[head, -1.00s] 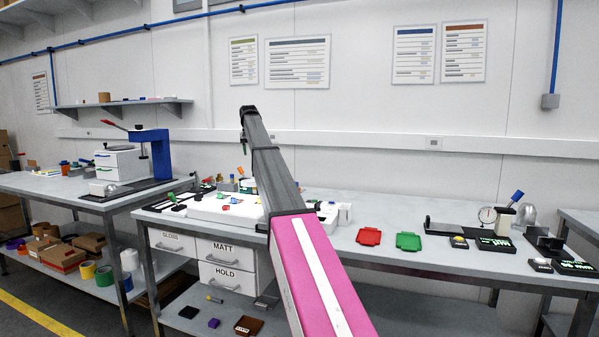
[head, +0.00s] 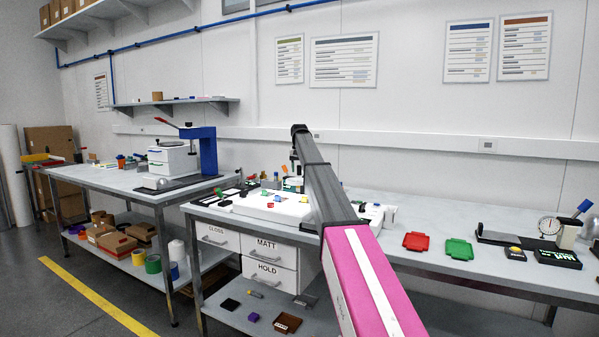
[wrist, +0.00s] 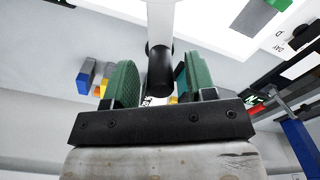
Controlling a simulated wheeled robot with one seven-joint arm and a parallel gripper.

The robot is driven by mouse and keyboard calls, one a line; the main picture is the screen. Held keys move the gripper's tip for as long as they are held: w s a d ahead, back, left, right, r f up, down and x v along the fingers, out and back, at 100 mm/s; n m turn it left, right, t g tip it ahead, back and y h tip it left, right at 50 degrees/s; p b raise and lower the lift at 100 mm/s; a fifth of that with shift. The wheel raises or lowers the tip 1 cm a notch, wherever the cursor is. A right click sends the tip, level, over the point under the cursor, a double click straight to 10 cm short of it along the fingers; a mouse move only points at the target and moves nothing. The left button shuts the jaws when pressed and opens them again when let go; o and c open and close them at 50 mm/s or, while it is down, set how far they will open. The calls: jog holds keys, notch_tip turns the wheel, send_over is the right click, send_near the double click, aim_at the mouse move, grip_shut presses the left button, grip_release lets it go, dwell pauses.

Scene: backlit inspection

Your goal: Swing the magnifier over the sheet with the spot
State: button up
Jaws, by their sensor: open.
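In the wrist view my gripper (wrist: 160,84) is open, with a green pad on each side. A black cylindrical grip (wrist: 160,70) at the end of a pale bar shows between the pads, with gaps on both sides. It may be part of the magnifier, but I see no lens. In the head view my arm reaches over the middle bench and hides part of the white panel (head: 262,208), on which small coloured items lie. A white lit surface (wrist: 258,35) shows at upper right in the wrist view. I cannot make out the sheet with the spot.
A red tray (head: 416,241) and a green tray (head: 458,249) lie right of my arm. A blue press (head: 207,152) stands on the left bench. Drawers (head: 268,258) hang under the middle bench. Bare benchtop lies around the trays.

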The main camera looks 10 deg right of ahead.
jog(key=shift+f, duration=0.55)
grip_shut()
jog(key=shift+s+d+n, duration=0.2)
jog(key=shift+d+n, duration=1.25)
jog(key=shift+n, duration=0.15)
grip_release()
jog(key=shift+r, duration=0.1)
notch_tip(320, 180, up, 11)
